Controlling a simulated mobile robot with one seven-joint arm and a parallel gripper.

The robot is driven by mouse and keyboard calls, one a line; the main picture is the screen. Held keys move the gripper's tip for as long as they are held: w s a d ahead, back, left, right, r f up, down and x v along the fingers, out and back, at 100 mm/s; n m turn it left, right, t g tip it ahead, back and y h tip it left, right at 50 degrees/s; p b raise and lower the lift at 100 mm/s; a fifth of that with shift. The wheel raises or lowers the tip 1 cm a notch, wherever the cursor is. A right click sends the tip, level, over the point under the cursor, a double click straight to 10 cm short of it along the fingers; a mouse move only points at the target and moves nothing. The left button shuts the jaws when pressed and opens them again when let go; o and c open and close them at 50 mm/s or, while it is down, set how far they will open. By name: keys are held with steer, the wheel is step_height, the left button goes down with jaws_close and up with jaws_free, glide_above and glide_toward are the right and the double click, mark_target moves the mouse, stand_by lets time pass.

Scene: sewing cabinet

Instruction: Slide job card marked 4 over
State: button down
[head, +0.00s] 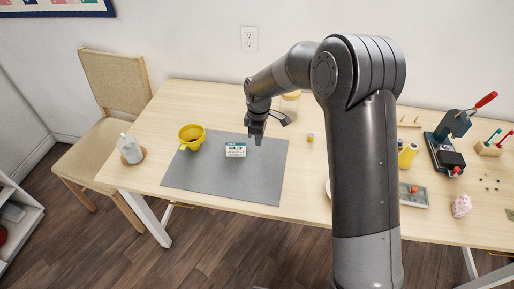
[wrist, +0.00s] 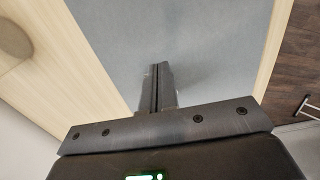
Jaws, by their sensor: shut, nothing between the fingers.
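A small white job card with a dark green band and dark print (head: 235,150) lies on the grey mat (head: 200,177) on the table. Its mark is too small to read for certain. My gripper (head: 257,142) is over the mat, just right of the card in the head view, pointing down. In the wrist view the two fingers (wrist: 157,70) are together with nothing between them, over the bare grey mat (wrist: 215,40). The card does not show in the wrist view. I cannot tell whether the fingertips touch the mat.
A yellow cup (head: 191,136) stands on the mat's left part, and a glass jar (head: 130,150) sits on a coaster farther left. A lidded jar (head: 290,104) is behind my arm. A divided tray (head: 414,197) and a press (head: 447,142) stand right. The mat's front is clear.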

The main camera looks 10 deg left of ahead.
steer(key=r, duration=0.2)
steer(key=r+m+t, duration=0.2)
steer(key=m+t, duration=0.2)
steer(key=m, duration=1.3)
glide_above(235, 144)
steer(key=w, duration=0.3)
steer(key=x, duration=1)
steer(key=shift+s+a, duration=0.2)
steer(key=shift+a, duration=0.05)
steer(key=shift+s+f, duration=0.2)
steer(key=shift+f, duration=0.05)
steer(key=shift+s+d+r, duration=0.1)
steer(key=shift+s+d, duration=0.05)
steer(key=shift+s, duration=1.55)
steer(key=shift+s+d, duration=0.1)
steer(key=shift+s, duration=1.15)
